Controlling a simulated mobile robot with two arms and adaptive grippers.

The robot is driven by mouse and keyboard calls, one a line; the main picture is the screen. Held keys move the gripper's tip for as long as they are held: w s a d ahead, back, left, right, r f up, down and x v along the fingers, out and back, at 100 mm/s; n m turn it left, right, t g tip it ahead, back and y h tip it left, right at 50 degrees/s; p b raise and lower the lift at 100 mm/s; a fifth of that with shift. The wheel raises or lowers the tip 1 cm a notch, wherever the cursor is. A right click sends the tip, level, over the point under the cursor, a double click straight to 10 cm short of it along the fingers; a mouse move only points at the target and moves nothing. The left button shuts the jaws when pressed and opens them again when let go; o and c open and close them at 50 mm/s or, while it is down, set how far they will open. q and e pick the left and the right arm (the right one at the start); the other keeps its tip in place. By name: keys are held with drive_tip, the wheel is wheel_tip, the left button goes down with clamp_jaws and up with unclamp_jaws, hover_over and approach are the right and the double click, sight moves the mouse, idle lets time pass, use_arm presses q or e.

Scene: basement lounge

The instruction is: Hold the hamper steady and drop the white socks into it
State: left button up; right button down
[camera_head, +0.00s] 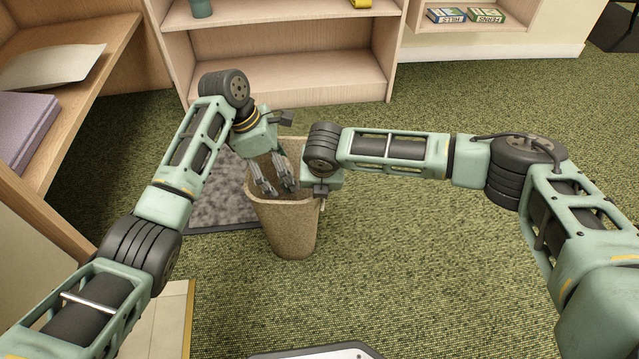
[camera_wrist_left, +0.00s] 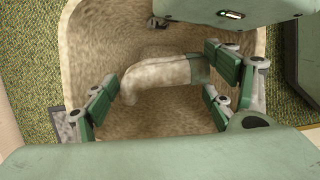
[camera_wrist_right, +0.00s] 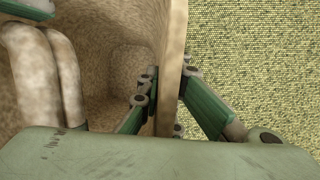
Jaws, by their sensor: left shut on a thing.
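The hamper (camera_head: 292,237), a tan speckled bin, stands upright on the carpet; its hollow inside shows in the left wrist view (camera_wrist_left: 95,45). My left gripper (camera_head: 277,188) points down at the hamper's mouth. It is shut on the white socks (camera_wrist_left: 160,75), which lie across between its fingers in the left wrist view. In the right wrist view the socks (camera_wrist_right: 45,75) hang as two pale lengths over the hamper's inside. My right gripper (camera_wrist_right: 171,78) has one finger inside and one outside the hamper's wall (camera_wrist_right: 176,35), closed on it. The head view mostly hides these fingertips.
A grey mat (camera_head: 225,185) lies behind and left of the hamper. A wooden shelf unit (camera_head: 285,75) stands behind. A desk (camera_head: 85,85) with a purple stack (camera_head: 25,130) is at the left. Green carpet (camera_head: 430,270) is open to the right.

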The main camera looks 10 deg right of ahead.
use_arm(q)
drive_tip(key=shift+f, duration=0.1)
drive_tip(key=o, duration=1.2)
drive_tip(key=shift+o, duration=0.2)
drive_tip(key=v, duration=1.2)
use_arm(e)
drive_tip(key=c, duration=1.9)
unclamp_jaws()
drive_tip(key=shift+o, duration=0.2)
